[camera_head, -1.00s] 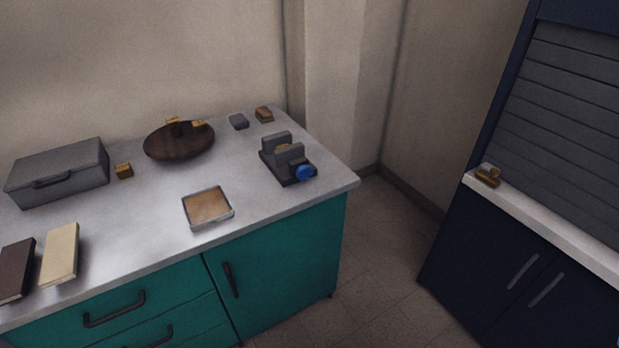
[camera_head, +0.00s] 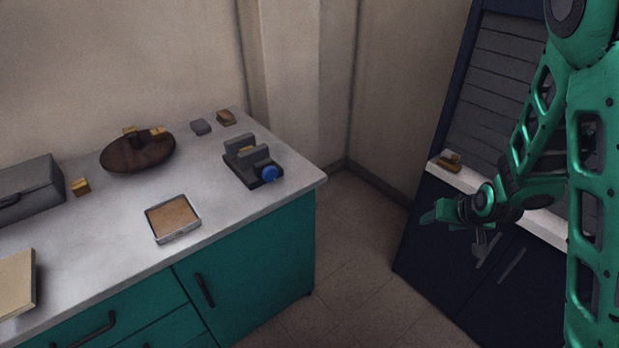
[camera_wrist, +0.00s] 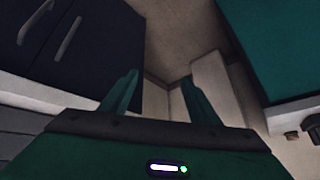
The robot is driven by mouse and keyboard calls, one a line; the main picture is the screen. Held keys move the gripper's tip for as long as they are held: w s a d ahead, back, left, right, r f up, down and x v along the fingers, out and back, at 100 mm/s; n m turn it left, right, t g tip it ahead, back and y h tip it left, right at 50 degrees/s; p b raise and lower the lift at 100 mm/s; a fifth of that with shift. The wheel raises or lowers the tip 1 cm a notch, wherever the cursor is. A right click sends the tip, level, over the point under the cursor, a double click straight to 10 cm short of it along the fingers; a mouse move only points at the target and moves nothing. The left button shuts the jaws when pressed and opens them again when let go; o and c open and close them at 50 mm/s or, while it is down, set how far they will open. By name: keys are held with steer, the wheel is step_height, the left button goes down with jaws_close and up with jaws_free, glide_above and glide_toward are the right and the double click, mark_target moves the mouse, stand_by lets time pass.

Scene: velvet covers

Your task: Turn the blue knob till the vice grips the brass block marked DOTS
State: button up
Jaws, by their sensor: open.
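The dark vice (camera_head: 238,168) stands near the right end of the counter. Its blue knob (camera_head: 269,173) faces the front right. A brass block (camera_head: 246,150) shows between the vice jaws, partly hidden by the near jaw; I cannot read any mark on it. My gripper (camera_head: 430,216) is in the air to the right of the counter, in front of the dark cabinet and well apart from the vice. In the wrist view my gripper (camera_wrist: 158,88) has its two fingers apart with nothing between them.
The counter (camera_head: 110,230) also bears a shallow tray (camera_head: 172,235), a dark bowl (camera_head: 138,157) with brass pieces, a small brass block (camera_head: 81,187), a grey block (camera_head: 200,127), a brown block (camera_head: 226,118) and a grey case (camera_head: 30,190). Open floor (camera_head: 345,235) lies between counter and cabinet (camera_head: 420,250).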

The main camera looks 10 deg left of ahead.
steer(key=w+a+f+n+t+y, duration=0.25)
steer(key=w+a, duration=0.25)
steer(key=a, duration=0.6)
steer(key=n+t+y, duration=0.3)
steer(key=n+y, duration=0.6)
steer(key=y, duration=0.1)
glide_toward(272, 176)
steer(key=shift+h, duration=0.25)
steer(key=x, duration=0.4)
steer(key=shift+w+d+f, duration=0.1)
steer(key=shift+w+f, duration=0.2)
steer(key=shift+w, duration=0.05)
steer(key=shift+w+a+r, duration=0.15)
steer(key=shift+w+a, duration=0.1)
steer(key=shift+a, duration=0.15)
steer(key=shift+w+a+r, duration=0.15)
steer(key=shift+a+r, duration=0.2)
steer(key=shift+a, duration=0.15)
steer(key=shift+w+a+f, duration=0.1)
steer(key=shift+w+f, duration=0.1)
steer(key=shift+f, duration=0.2)
steer(key=shift+w+a+f, duration=0.1)
steer(key=shift+w+a, duration=0.1)
steer(key=shift+a, duration=0.05)
steer(key=shift+w+a+r, duration=0.35)
steer(key=shift+a+r, duration=0.05)
steer(key=shift+a, duration=0.2)
